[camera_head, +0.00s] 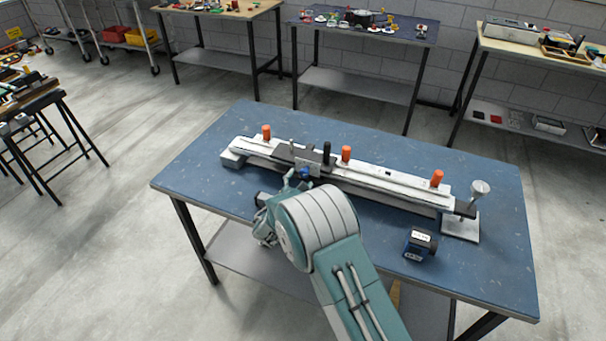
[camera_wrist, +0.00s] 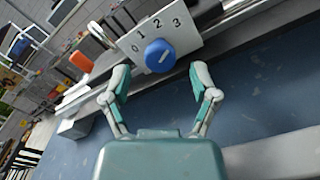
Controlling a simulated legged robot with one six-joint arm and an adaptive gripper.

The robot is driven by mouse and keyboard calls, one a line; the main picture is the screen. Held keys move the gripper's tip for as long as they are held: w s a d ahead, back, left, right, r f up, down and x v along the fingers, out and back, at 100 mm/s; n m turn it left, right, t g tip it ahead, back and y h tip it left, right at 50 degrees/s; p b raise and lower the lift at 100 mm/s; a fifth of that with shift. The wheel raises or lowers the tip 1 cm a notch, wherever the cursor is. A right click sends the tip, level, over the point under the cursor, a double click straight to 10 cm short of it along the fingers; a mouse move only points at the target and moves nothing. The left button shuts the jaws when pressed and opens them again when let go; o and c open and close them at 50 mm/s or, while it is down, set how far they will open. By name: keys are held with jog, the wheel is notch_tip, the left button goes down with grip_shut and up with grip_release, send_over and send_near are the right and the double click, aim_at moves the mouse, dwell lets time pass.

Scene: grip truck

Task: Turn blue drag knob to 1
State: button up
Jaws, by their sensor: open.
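The blue drag knob (camera_wrist: 160,56) sits on a white plate (camera_wrist: 187,30) printed 0, 1, 2, 3 in the wrist view. A pale mark shows on the knob's face; which number it points to is hard to tell. The knob also shows small in the head view (camera_head: 305,173), on the carriage of a long white rail device. My gripper (camera_wrist: 158,78) is open, with one finger on each side of the knob and slightly short of it. No contact is visible. In the head view my arm hides part of the gripper.
The rail device (camera_head: 390,187) lies along the blue table (camera_head: 330,230) and carries several orange knobs (camera_head: 346,153). A small black and blue box (camera_head: 420,244) and a metal stand (camera_head: 462,228) are at the right. Other workbenches stand behind.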

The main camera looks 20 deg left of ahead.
jog(key=shift+w+d, duration=0.15)
jog(key=shift+w, duration=1.2)
grip_shut()
jog(key=n, duration=0.4)
jog(key=shift+r, duration=0.1)
jog(key=n, duration=0.8)
jog(key=shift+d+n, duration=0.15)
jog(key=shift+n, duration=1.65)
